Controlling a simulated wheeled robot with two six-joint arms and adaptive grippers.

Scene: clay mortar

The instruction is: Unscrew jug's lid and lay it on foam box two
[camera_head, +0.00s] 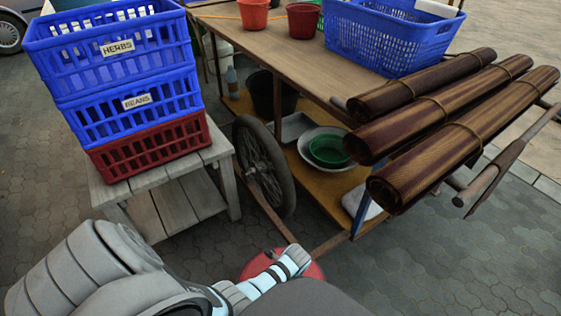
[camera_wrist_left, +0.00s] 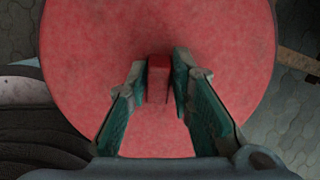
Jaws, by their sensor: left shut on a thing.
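The round red lid (camera_wrist_left: 225,45) fills most of the left wrist view, with a small red block-shaped grip (camera_wrist_left: 158,75) standing at its middle. My left gripper (camera_wrist_left: 159,80) has its two fingers on either side of this grip and is shut on it. In the head view the red lid (camera_head: 254,266) shows low at the bottom centre, partly covered by my left gripper (camera_head: 296,258). The jug's body is hidden, so I cannot tell whether the lid is seated or loose. I cannot make out foam box two. My right gripper is not in view.
A wooden cart (camera_head: 270,45) with a wheel (camera_head: 262,165) stands ahead; rolled mats (camera_head: 430,120) jut from its right. Blue crates (camera_head: 125,95) on a red crate (camera_head: 150,150) stand on a slatted stand (camera_head: 200,185) at left. Paving is clear at lower right.

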